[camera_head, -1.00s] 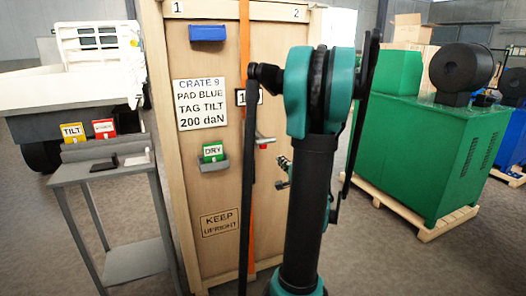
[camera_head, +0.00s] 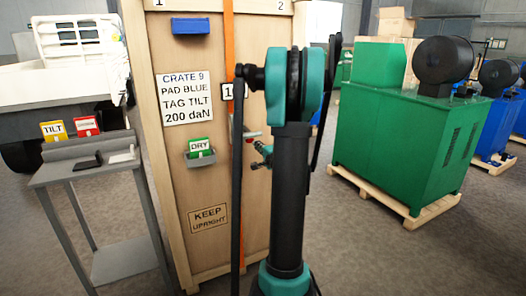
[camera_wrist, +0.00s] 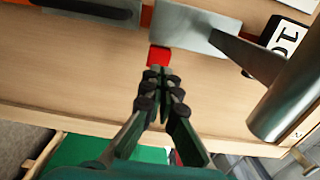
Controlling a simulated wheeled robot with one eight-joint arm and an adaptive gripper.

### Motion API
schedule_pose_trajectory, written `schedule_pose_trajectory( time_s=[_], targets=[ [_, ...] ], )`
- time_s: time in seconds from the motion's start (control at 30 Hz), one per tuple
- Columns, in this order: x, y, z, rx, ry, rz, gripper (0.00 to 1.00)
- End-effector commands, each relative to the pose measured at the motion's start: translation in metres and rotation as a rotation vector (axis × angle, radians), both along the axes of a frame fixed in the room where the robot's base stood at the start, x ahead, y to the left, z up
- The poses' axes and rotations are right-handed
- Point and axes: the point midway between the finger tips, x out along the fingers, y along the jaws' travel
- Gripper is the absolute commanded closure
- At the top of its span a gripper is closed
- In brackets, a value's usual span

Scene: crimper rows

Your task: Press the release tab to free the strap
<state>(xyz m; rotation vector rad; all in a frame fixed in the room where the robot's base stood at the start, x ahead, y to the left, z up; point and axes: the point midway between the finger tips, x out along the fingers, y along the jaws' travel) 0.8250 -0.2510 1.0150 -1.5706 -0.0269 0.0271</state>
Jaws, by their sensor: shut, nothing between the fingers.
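An orange strap (camera_head: 229,60) runs down the front of a tall wooden crate (camera_head: 245,235); my arm hides much of its lower part. In the wrist view, a small red tab (camera_wrist: 159,56) sits at the edge of a grey metal plate (camera_wrist: 190,24) on the crate face. A thick metal bar (camera_wrist: 282,100) juts out to the right. My gripper (camera_wrist: 159,74) is shut and empty, its fingertips just below the red tab. I cannot tell whether they touch it. In the head view my arm largely hides this area.
A blue pad (camera_head: 191,27) and a holder with a green DRY tag (camera_head: 200,147) are on the crate. A grey stand (camera_head: 85,172) with TILT (camera_head: 53,130) and red (camera_head: 87,126) tags stands left. A green machine (camera_head: 390,140) on a pallet stands right, with open floor before it.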

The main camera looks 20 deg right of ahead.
Motion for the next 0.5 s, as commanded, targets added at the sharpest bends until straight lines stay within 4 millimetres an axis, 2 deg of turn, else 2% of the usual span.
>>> schedule_pose_trajectory(
  time_s=[0.1,0.2,0.5],
  targets=[
    [0.02,0.001,0.0,0.0,0.0,0.002,1.0],
    [0.031,0.001,0.0,0.0,0.0,0.001,1.0],
    [0.042,0.002,0.0,0.0,0.0,0.0,1.0]
  ],
)
